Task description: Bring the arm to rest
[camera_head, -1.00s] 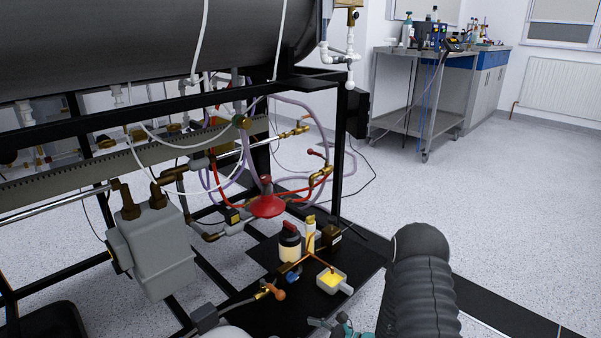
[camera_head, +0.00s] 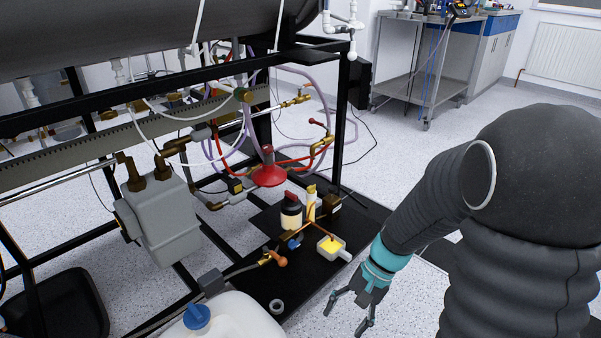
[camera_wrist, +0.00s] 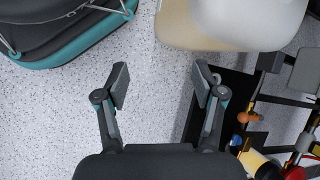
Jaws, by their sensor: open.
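My gripper (camera_head: 347,312) hangs at the end of my dark, sleeved arm, right of the black base plate (camera_head: 358,218) of the rig. Its two fingers are spread, with nothing between them. In the wrist view my gripper (camera_wrist: 160,88) shows both fingers apart over the speckled floor (camera_wrist: 150,40). The arm is bent, with its large elbow at the right of the head view.
The burner rig's black frame (camera_head: 340,130) fills the left. A white container with a blue cap (camera_head: 197,316) stands at the bottom. A small yellow-topped box (camera_head: 330,246) and bottles sit on the plate.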

